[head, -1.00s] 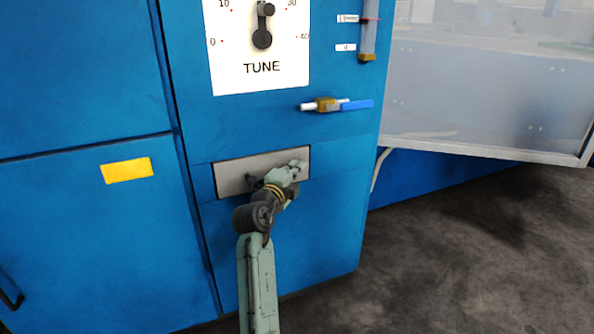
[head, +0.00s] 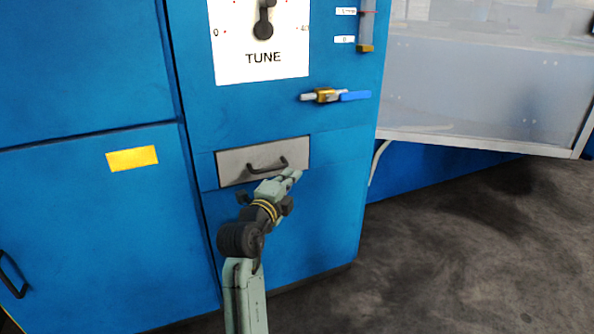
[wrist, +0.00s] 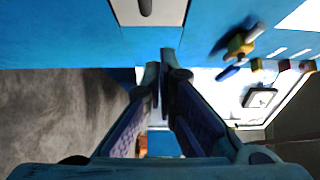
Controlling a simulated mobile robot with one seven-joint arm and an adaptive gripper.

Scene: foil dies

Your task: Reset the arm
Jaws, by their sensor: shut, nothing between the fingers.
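My gripper (head: 295,175) is shut and empty in the head view, just below and in front of the grey drawer front (head: 235,166). The drawer's black handle (head: 268,165) is in sight above the gripper, and the fingers appear apart from it. In the wrist view the two fingers (wrist: 160,57) reach up the middle with their tips close together. The grey drawer front also shows in the wrist view (wrist: 170,12) at the top, beyond the fingertips. The drawer looks closed.
The blue cabinet (head: 330,220) fills the space ahead. Above the drawer are a brass valve with a blue lever (head: 355,96) and a TUNE dial (head: 290,60). A pale framed panel (head: 480,85) juts out at right. Dark floor (head: 470,260) at lower right is clear.

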